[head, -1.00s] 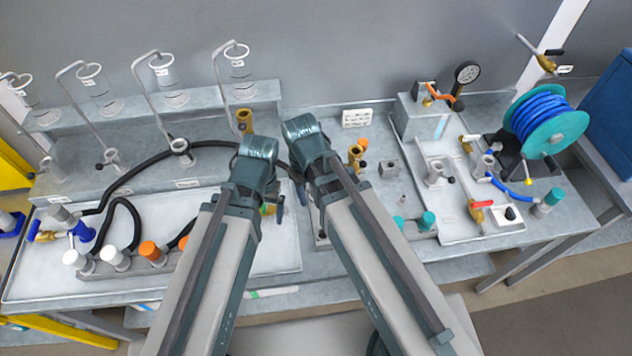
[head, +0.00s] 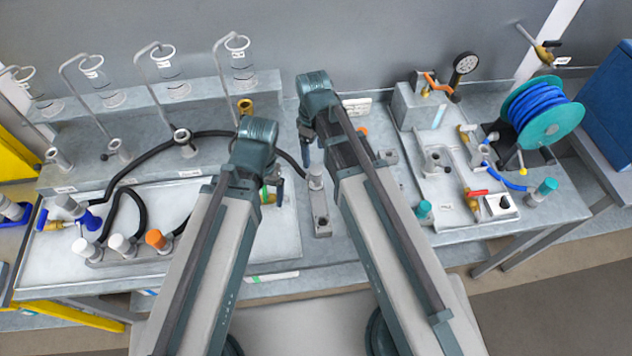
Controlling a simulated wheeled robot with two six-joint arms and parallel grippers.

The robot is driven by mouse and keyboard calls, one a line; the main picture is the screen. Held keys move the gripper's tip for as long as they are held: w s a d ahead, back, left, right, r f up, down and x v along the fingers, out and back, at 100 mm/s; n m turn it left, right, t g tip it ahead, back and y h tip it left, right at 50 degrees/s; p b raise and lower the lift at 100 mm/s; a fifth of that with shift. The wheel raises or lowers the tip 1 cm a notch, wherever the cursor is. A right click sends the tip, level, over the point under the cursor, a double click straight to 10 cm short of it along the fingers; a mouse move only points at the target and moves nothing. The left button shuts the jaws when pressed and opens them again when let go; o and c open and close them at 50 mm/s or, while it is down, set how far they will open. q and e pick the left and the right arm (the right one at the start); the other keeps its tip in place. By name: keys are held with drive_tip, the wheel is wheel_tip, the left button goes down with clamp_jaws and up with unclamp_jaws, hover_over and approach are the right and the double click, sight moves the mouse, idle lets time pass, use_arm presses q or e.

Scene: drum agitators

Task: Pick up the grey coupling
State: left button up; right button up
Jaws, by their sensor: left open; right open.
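A pale grey cylindrical piece (head: 316,178), which looks like the grey coupling, stands upright at the far end of a narrow grey block on the bench between my arms. Another grey fitting (head: 68,203) sits by a blue collar at the far left, so I cannot be sure which one is the coupling. My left gripper (head: 279,190) is open, pointing down to the left of the upright piece, mostly hidden by its wrist. My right gripper (head: 305,152) is open, pointing down near and just above the piece in the picture. I see no contact.
A black hose (head: 135,172) arches across the left tray to near the upright piece. White and orange caps (head: 156,240) stand on a rack at left. A right-hand tray (head: 450,222) holds valves. A blue hose reel (head: 545,120) stands at far right.

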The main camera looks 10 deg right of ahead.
sight(316, 169)
wheel_tip(316, 169, down, 5)
drive_tip(key=b, duration=0.4)
drive_tip(key=shift+f, duration=0.1)
drive_tip(key=f+b, duration=0.5)
drive_tip(key=shift+d, duration=0.3)
drive_tip(key=shift+s, duration=0.1)
clamp_jaws()
